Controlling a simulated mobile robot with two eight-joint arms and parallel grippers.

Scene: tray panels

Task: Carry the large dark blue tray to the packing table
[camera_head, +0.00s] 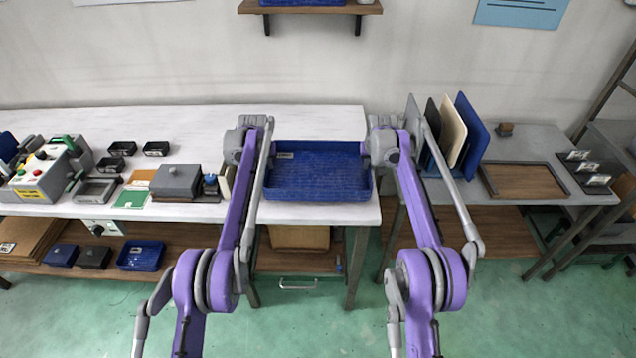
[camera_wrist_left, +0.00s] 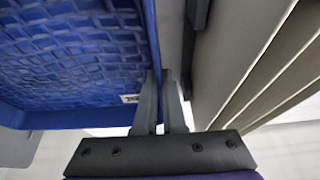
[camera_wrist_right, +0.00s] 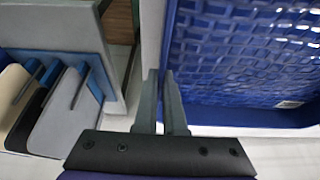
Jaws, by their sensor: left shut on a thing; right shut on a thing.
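The large dark blue tray (camera_head: 318,193) is level above the right end of the long white table, with a patterned floor and a small white label. It looks empty. My left gripper (camera_wrist_left: 160,82) is shut on its left wall, and the wall (camera_wrist_left: 152,35) runs between the fingers. My right gripper (camera_wrist_right: 163,82) is shut on its right wall (camera_wrist_right: 168,40). In the head view my wrists hide both gripping spots. I cannot tell whether the tray touches the tabletop. Which surface is the packing table is not marked.
Left of the tray stand a grey lidded box (camera_head: 176,181) and a control box (camera_head: 40,175). Right, a grey table (camera_head: 530,150) holds upright panels (camera_head: 472,135) in a rack and a brown framed tray (camera_head: 523,181). A wall shelf (camera_head: 310,8) hangs above. Green floor is open in front.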

